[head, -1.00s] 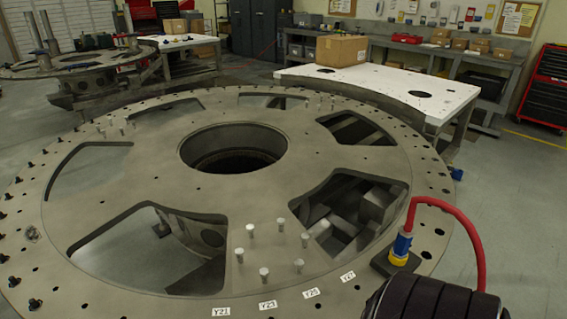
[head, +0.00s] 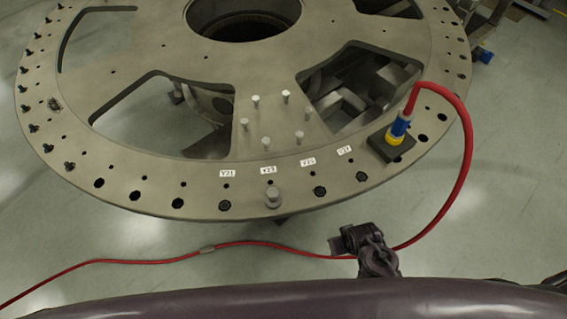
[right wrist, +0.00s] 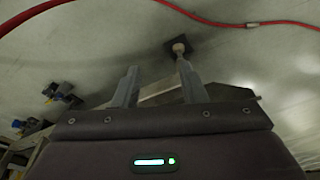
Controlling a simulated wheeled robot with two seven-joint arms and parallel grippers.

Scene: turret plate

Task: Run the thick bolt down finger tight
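In the head view a thick pale grey bolt (head: 273,196) stands upright in the rim of the turret plate (head: 232,173), below the Y23 label (head: 268,169). Its head is above the plate, and I cannot tell how much thread is hidden. No gripper touches it. My right gripper (right wrist: 157,68) shows in the right wrist view with its two fingers apart and nothing held between them. Floor and a grey structure lie beyond the fingers. The bolt cannot be made out there. My left gripper is not in view.
A red cable (head: 463,165) rises from a blue and yellow connector (head: 397,132) on the plate and runs across below the near rim. Several pale studs (head: 256,101) stand behind the labels. Dark bolts (head: 34,128) line the left rim. Large openings cut the plate.

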